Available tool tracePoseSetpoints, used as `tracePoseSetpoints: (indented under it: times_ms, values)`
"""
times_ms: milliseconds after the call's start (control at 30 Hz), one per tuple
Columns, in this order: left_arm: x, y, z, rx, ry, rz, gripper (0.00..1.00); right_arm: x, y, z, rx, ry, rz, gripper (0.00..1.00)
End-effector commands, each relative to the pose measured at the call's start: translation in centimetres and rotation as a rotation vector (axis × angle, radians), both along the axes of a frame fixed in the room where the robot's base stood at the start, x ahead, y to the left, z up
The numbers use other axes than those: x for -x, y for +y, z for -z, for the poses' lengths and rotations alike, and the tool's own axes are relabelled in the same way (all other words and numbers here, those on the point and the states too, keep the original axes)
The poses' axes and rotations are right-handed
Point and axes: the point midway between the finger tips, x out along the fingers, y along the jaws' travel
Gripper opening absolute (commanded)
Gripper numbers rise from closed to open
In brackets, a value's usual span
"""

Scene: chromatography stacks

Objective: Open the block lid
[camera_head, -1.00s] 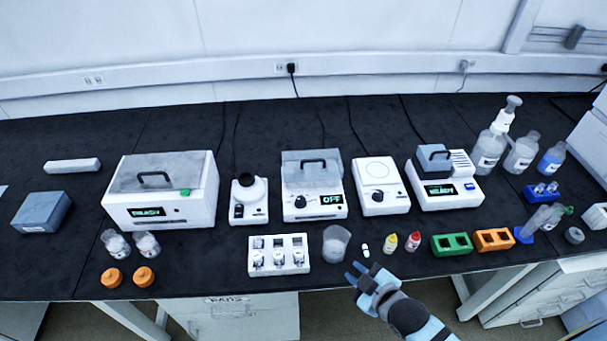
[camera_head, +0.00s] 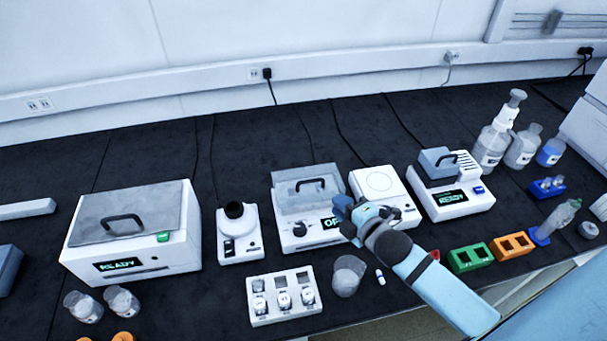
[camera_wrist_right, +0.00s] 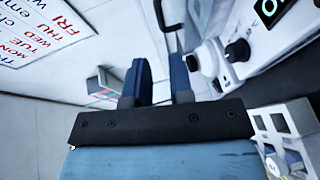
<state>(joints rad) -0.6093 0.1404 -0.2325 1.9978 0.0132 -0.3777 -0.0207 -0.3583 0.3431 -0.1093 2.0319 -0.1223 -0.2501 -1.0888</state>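Several devices have lids. The middle device (camera_head: 318,231) has a grey see-through lid (camera_head: 300,187) with a dark handle, which looks closed. Its display is partly hidden behind my right gripper. The device to its right (camera_head: 465,203) has a blue-grey lid (camera_head: 437,162) with a handle, also closed, and reads READY. My right gripper (camera_head: 342,208) is at the right front of the middle device, in front of its display in the picture. Its fingers stand apart with nothing between them in the right wrist view (camera_wrist_right: 161,82). My left gripper is not in view.
A large READY device (camera_head: 130,235) stands at left, with a small mixer (camera_head: 238,235) between. A white vial rack (camera_head: 284,296) and a clear beaker (camera_head: 347,276) are in front. Green (camera_head: 470,259) and orange (camera_head: 512,246) racks and bottles (camera_head: 492,145) stand at right.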

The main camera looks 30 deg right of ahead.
Motion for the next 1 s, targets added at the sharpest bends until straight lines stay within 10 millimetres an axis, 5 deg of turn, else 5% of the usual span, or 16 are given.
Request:
tracePoseSetpoints:
  times_ms: [600,1000]
  values:
    - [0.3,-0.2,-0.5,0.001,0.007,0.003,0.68,-11.2,1.7,2.0,-0.001,-0.001,0.0,0.21]
    - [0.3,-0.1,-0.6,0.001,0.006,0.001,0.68,-12.7,1.9,2.4,-0.002,0.001,0.0,0.21]
